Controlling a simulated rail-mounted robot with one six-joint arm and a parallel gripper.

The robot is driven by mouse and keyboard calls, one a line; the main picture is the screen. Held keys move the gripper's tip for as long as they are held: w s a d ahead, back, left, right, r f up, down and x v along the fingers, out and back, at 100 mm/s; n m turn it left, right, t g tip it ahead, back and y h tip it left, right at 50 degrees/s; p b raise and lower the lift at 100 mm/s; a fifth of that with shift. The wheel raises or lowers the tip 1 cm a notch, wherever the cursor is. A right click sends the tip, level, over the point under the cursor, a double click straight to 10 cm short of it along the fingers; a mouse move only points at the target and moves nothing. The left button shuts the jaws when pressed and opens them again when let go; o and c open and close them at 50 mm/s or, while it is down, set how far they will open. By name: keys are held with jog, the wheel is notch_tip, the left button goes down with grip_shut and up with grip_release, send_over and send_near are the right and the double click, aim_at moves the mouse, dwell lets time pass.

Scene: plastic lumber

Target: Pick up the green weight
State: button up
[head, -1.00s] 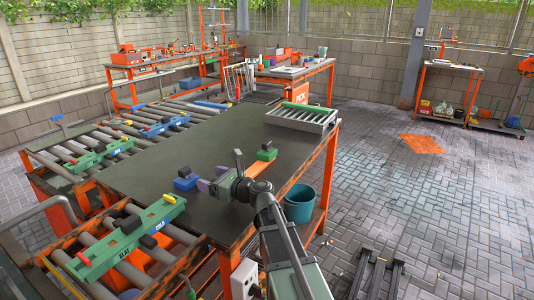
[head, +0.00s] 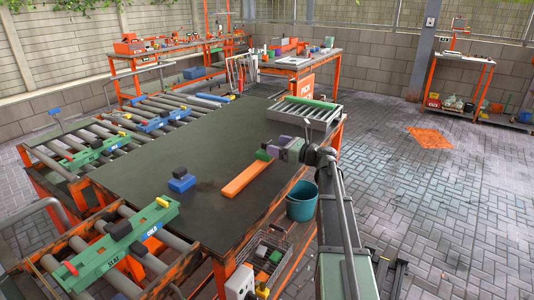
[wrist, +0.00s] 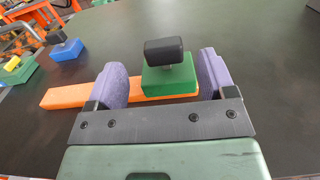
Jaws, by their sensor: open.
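The green weight (wrist: 168,82), a green block with a black knob on top, stands at the end of an orange plank (wrist: 66,98) in the wrist view. My gripper (wrist: 163,72) is open, its purple fingers on either side of the weight with gaps to it. In the head view my gripper (head: 275,148) is beside the green weight (head: 262,156) and partly covers it. The orange plank (head: 240,180) lies on the dark table.
A blue weight (head: 181,182) with a dark knob stands left of the plank. A roller tray (head: 305,110) sits at the table's far end. Roller conveyors with green and blue beams run along the left. The middle of the dark table (head: 190,145) is clear.

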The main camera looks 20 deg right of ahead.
aim_at(270, 143)
jog(key=x, duration=0.5)
jog(key=shift+w+d, duration=0.1)
jog(key=shift+w, duration=0.1)
grip_shut()
